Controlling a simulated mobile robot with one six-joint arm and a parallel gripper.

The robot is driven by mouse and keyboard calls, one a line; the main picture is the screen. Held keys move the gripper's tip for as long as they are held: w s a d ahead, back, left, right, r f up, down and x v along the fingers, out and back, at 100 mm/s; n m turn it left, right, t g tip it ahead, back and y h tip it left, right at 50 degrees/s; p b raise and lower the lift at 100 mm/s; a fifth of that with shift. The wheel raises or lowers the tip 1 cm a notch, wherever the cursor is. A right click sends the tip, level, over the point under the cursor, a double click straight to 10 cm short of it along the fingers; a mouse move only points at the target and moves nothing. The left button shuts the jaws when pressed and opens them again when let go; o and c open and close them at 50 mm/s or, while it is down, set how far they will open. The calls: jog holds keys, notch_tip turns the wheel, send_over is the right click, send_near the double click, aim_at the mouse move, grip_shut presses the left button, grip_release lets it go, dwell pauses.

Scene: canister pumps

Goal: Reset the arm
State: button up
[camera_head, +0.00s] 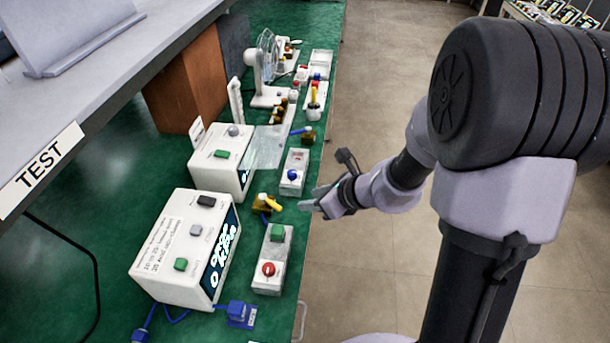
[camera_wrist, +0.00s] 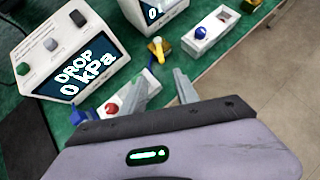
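My gripper (camera_head: 312,205) is at the end of my arm, just off the right edge of the green bench, level with the yellow-handled valve (camera_head: 270,203). In the wrist view its two fingers (camera_wrist: 162,92) stand apart with nothing between them. The near white pump box (camera_head: 172,243) shows "DROP 0 kPa" on its display in the wrist view (camera_wrist: 85,75). A switch box with a green and a red button (camera_head: 268,270) stands beside it; in the wrist view the red button (camera_wrist: 112,109) lies left of the fingers, and the box is partly hidden by them.
A second white pump box (camera_head: 222,160) and a blue-button box (camera_head: 294,172) stand farther along the green bench (camera_head: 120,190). A fan (camera_head: 266,68) and more parts are at the far end. A shelf marked TEST (camera_head: 50,155) overhangs the left. The tiled floor (camera_head: 375,120) right of the bench is clear.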

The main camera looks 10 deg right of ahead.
jog(key=s+a+r+n+g, duration=0.1)
jog(key=s+a+r+n, duration=0.3)
jog(key=s+r+n, duration=0.35)
jog(key=s+a+r+n+g, duration=0.1)
jog(key=s+a+r+n, duration=0.3)
jog(key=s+r+n, duration=0.3)
jog(key=s+d+r+n+h, duration=0.2)
jog(key=s+d+n+h, duration=0.1)
jog(key=s+d+n, duration=0.2)
jog(key=s+n, duration=0.2)
jog(key=n, duration=0.2)
jog(key=shift+s+d+r+t+h, duration=0.2)
jog(key=shift+d+t+h, duration=0.1)
jog(key=shift+t, duration=0.1)
jog(key=shift+a, duration=0.1)
